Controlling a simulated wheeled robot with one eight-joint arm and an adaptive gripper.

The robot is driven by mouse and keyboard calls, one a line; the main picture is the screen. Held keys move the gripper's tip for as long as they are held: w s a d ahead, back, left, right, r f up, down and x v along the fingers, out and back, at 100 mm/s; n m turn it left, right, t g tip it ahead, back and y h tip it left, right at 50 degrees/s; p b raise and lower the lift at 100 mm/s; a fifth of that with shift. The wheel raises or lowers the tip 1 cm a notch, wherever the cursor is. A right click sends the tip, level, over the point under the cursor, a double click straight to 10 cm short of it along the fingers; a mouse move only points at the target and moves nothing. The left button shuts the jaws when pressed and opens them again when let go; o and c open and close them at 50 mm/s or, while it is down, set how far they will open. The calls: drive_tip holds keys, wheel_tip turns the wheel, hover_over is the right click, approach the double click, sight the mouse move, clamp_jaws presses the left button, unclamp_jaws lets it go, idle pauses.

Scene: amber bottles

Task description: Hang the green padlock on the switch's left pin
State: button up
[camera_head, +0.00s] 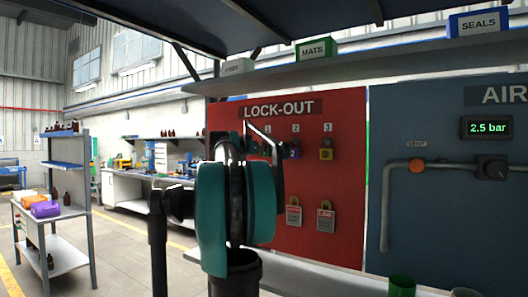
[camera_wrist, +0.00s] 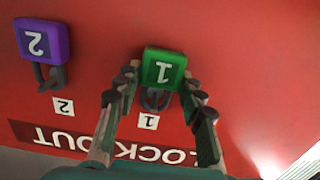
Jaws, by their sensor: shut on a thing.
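The green padlock (camera_wrist: 164,68), marked 1, is in the wrist view at the red lock-out board, beside the label 1. Its dark shackle (camera_wrist: 155,99) points towards that label; I cannot tell whether it still rests on a hook. My gripper (camera_wrist: 160,82) has a finger on each side of the green padlock and is shut on it. In the head view my arm hides most of the gripper, and only a small part of the green padlock (camera_head: 266,148) shows. I cannot make out the switch's left pin in either view.
A purple padlock (camera_head: 292,152) and a yellow padlock (camera_head: 326,154) hang on the red board (camera_head: 345,115). Two tagged padlocks (camera_head: 325,218) hang below. A shelf (camera_head: 370,64) juts out above.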

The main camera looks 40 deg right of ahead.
drive_tip(key=shift+r, duration=0.3)
drive_tip(key=shift+a, duration=0.15)
drive_tip(key=v, duration=0.6)
drive_tip(key=shift+s+a+f, duration=0.2)
drive_tip(key=shift+a, duration=0.15)
idle(0.8)
idle(0.9)
